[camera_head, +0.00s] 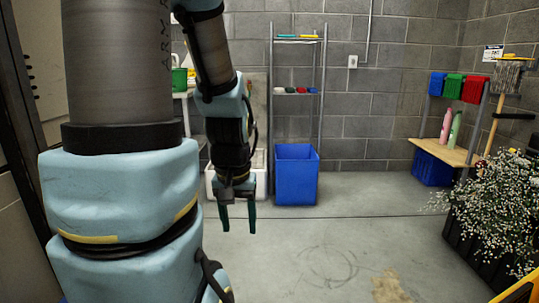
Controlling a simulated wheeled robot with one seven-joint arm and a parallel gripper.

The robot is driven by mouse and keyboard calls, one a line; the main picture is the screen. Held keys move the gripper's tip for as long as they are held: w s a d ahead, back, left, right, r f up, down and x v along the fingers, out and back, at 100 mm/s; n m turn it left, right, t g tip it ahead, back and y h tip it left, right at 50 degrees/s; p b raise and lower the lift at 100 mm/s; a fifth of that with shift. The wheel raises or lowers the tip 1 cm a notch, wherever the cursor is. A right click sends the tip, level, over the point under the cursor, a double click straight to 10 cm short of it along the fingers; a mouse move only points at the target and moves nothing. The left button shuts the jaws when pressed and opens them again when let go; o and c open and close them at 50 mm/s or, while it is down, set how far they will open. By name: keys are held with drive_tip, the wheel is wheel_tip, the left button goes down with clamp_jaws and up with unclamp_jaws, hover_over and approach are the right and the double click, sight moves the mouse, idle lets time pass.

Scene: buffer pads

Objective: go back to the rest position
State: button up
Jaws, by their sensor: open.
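My gripper (238,218) hangs at the end of my arm, left of the picture's middle. Its two dark fingers point down and stand apart, with nothing between them. It is in front of a white bin (261,184), whose middle it partly hides, and left of a blue bin (296,178). My arm's large links fill the left of the view and hide what is behind them.
A metal rack (322,70) with small coloured items stands at the wall. A wooden bench (445,152) with two bottles and coloured cloths is at the right. A flowering plant (495,205) fills the right front.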

wheel_tip(320, 180, up, 23)
drive_tip(key=p, duration=2)
